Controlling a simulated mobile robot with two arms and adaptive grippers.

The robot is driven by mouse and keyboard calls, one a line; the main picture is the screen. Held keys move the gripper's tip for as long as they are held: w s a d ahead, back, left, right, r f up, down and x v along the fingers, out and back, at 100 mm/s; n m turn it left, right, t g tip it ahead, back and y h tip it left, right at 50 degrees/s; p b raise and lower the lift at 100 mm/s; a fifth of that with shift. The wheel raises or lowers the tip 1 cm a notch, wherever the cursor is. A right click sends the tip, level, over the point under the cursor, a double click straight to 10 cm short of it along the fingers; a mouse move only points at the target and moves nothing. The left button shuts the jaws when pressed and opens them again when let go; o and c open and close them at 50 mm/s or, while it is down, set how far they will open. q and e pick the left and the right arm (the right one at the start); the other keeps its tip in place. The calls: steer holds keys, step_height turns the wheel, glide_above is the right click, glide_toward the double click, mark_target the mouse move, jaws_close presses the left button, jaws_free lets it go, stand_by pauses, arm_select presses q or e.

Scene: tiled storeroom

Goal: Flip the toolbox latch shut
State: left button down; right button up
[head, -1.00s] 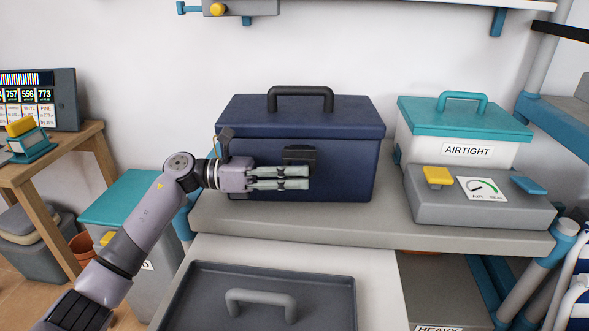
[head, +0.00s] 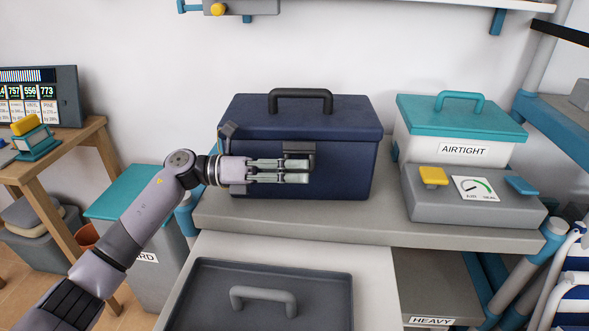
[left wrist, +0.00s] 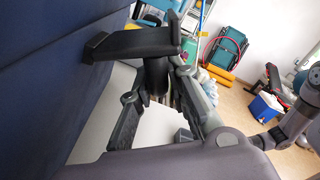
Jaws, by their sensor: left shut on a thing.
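The dark blue toolbox (head: 345,165) stands on the grey shelf with its lid down and its black handle (head: 300,93) upright. A black latch (head: 299,146) is on the middle of its front, just below the lid edge. In the left wrist view the black latch (left wrist: 130,44) juts out from the blue face. My left gripper (head: 298,170) reaches across the front from the left, its fingers level and just under the latch's upper part. It is shut on the latch's lower part, which the fingers mostly hide. My right gripper is out of view.
A second black catch (head: 228,130) is at the toolbox's left. To the right stand a teal-lidded AIRTIGHT box (head: 410,145) and a grey gauge box (head: 470,208). A dark tray lid (head: 330,270) with a grey handle lies below. The shelf (head: 350,228) front is clear.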

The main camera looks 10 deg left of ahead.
arm_select(q)
steer(key=shift+f, duration=0.35)
steer(key=c, duration=1.8)
jaws_free()
steer(key=shift+o, duration=1.2)
steer(key=shift+r, duration=0.15)
steer(key=s+a, duration=0.1)
steer(key=a, duration=1.1)
